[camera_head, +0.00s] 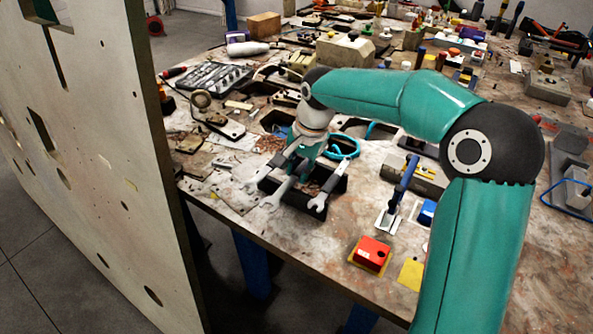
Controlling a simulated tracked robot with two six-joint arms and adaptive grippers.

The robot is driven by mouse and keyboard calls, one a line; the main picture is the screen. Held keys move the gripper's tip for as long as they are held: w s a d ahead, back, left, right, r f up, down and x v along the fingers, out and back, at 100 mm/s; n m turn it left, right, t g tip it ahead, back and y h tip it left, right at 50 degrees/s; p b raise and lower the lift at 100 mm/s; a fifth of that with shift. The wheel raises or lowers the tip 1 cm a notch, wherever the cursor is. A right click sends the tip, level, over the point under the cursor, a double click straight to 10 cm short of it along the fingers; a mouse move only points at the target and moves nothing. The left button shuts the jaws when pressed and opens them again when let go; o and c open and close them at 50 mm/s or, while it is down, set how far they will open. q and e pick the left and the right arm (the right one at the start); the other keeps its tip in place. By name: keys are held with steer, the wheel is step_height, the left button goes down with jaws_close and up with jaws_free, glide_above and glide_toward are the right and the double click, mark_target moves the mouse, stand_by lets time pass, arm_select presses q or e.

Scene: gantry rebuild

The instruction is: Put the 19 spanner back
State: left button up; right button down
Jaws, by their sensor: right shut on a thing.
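My right gripper (303,165) reaches down over a black open tray (294,201) near the table's front edge. It is shut on a grey spanner (277,192), whose open end points toward the front left. The fingertips are partly hidden by the gripper body and the spanners. Another grey spanner (325,191) lies across the tray's right side with its open jaw toward me. A third spanner end (253,184) shows at the tray's left. The size marks are too small to read, so I cannot tell which is the 19. My left gripper is not in view.
A tall pale panel (90,160) with holes stands at the left, beside the table. A red block (372,253), a blue-handled tool (402,187) and a teal ring (343,147) lie near the tray. Clutter covers the back; the front right has some bare table.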

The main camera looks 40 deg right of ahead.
steer(key=shift+f+b, duration=0.35)
steer(key=shift+f, duration=0.1)
stand_by(0.3)
steer(key=c, duration=0.9)
jaws_free()
steer(key=v, duration=1.2)
